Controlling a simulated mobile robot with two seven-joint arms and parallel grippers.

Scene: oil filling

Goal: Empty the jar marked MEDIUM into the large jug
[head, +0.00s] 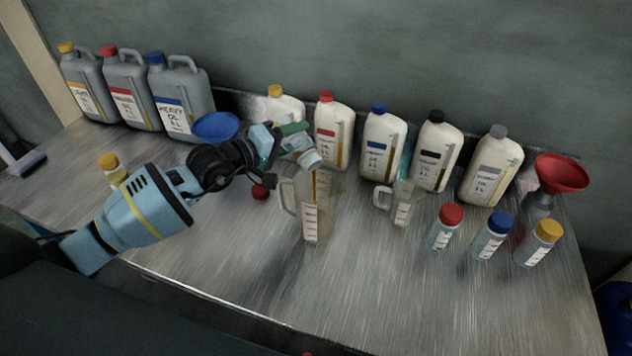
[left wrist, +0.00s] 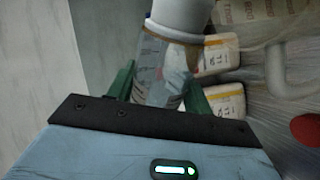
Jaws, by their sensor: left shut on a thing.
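My left gripper (head: 296,139) is shut on a small clear jar (head: 308,157), holding it tipped over the mouth of the large clear jug (head: 311,212). The jar's open end points down toward the jug. In the left wrist view the jar (left wrist: 160,65) sits between the green fingers (left wrist: 158,85); its label is not readable. The jug stands upright on the bench, with a handle on its left and a scale on its front. A brownish strip shows inside or behind the jug; I cannot tell if it is flowing oil. A loose red cap (head: 260,191) lies left of the jug. My right gripper is not in view.
A smaller jug (head: 402,208) stands right of the large one. Red-, blue- and yellow-capped jars (head: 444,229) stand further right. White oil bottles (head: 382,148) line the back. A yellow-capped jar (head: 112,170) is at left, near grey canisters (head: 133,92). The front bench is clear.

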